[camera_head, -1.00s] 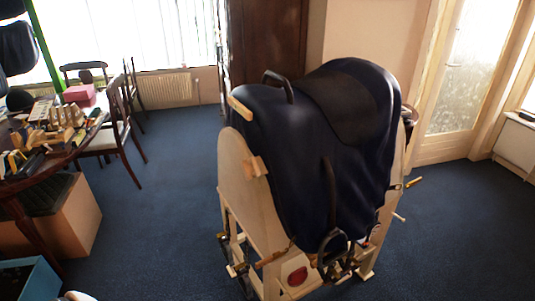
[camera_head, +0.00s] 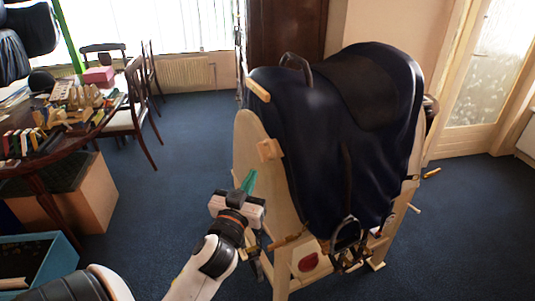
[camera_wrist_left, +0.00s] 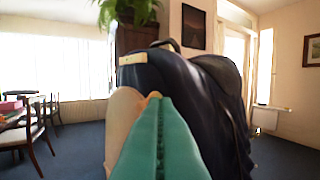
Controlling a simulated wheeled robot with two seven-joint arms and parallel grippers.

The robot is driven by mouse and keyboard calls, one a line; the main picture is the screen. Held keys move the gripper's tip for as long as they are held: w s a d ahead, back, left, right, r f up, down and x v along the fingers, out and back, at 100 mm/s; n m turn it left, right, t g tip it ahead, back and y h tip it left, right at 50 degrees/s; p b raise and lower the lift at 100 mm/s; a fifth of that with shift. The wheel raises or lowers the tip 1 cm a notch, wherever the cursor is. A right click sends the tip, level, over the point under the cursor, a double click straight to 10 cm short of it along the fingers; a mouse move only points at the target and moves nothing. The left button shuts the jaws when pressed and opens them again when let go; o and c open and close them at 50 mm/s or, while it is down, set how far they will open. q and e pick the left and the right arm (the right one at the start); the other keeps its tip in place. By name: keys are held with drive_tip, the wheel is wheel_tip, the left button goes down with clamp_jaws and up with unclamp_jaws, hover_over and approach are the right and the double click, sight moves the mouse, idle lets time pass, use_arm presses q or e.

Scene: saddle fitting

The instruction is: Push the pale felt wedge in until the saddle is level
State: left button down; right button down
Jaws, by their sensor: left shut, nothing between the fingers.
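The dark blue saddle (camera_head: 345,125) sits on a pale wooden stand (camera_head: 258,185); it also shows in the left wrist view (camera_wrist_left: 205,110). A pale strip (camera_head: 258,90), which looks like the felt wedge, sticks out at the saddle's upper left edge. It also shows in the left wrist view (camera_wrist_left: 133,58). How far it goes under the saddle is hidden. My left gripper (camera_head: 249,179) is shut and empty, with green fingers (camera_wrist_left: 158,140) pointing up. It is beside the stand's left end, below the strip and apart from it. My right gripper is out of view.
A wooden block (camera_head: 268,150) juts from the stand's end panel, close above my left fingertips. Pegs and a stirrup (camera_head: 346,235) hang at the stand's lower side. A table (camera_head: 75,145) with several tools stands at left. The blue carpet between is clear.

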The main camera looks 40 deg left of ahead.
sight(272, 151)
use_arm(q)
drive_tip(key=shift+w+f+p+x, duration=0.1)
drive_tip(key=shift+f+p+x, duration=0.4)
drive_tip(key=shift+x, duration=1.6)
drive_tip(key=shift+w+f+p+x, duration=0.1)
drive_tip(key=shift+f+p+x, duration=0.4)
drive_tip(key=shift+x, duration=1.65)
drive_tip(key=shift+f+p+x, duration=0.4)
drive_tip(key=shift+p+x, duration=0.2)
drive_tip(key=shift+x, duration=1.5)
drive_tip(key=shift+w+d, duration=0.3)
drive_tip(key=shift+w, duration=0.4)
drive_tip(key=shift+r, duration=0.1)
